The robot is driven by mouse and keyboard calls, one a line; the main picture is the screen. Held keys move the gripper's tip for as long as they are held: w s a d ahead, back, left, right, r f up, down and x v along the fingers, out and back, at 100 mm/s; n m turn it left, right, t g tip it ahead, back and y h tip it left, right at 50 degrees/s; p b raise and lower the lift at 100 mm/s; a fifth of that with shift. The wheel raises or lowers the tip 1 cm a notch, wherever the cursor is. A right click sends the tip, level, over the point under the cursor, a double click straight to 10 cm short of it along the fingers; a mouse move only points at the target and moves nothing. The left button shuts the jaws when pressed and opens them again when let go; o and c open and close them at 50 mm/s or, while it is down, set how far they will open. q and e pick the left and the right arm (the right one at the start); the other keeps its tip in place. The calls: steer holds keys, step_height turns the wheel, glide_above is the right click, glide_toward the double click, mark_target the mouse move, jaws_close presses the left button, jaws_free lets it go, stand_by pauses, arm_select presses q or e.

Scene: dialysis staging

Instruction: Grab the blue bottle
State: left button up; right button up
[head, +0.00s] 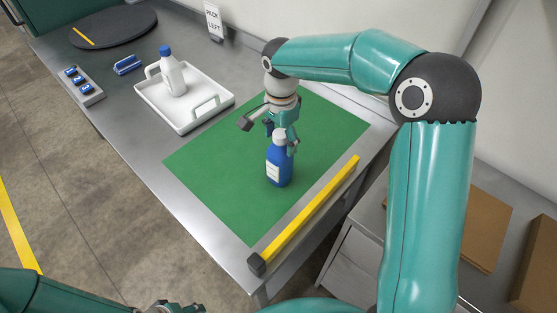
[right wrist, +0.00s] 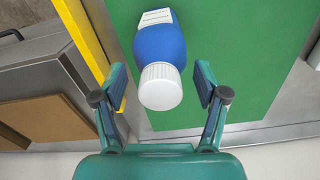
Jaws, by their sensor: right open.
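The blue bottle (head: 279,167) has a white cap and a white label and stands upright on the green mat (head: 215,160). In the right wrist view the blue bottle (right wrist: 160,46) points its white cap toward the camera, between the finger pads. My right gripper (head: 269,135) is open at the bottle's top, partly behind it in the head view. In the right wrist view the right gripper (right wrist: 160,97) shows a gap between each finger and the bottle. My left gripper (head: 176,307) is barely in view at the bottom edge, and its fingers are unclear.
A white tray (head: 215,113) holds a white bottle (head: 172,76) with a blue cap. A yellow bar (head: 312,210) runs along the mat's right side. A grey holder with blue pieces (head: 82,88), a blue item (head: 127,65) and a dark disc (head: 113,27) are farther left.

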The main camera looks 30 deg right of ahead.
jaws_close()
stand_by(0.3)
steer(key=shift+r, duration=0.1)
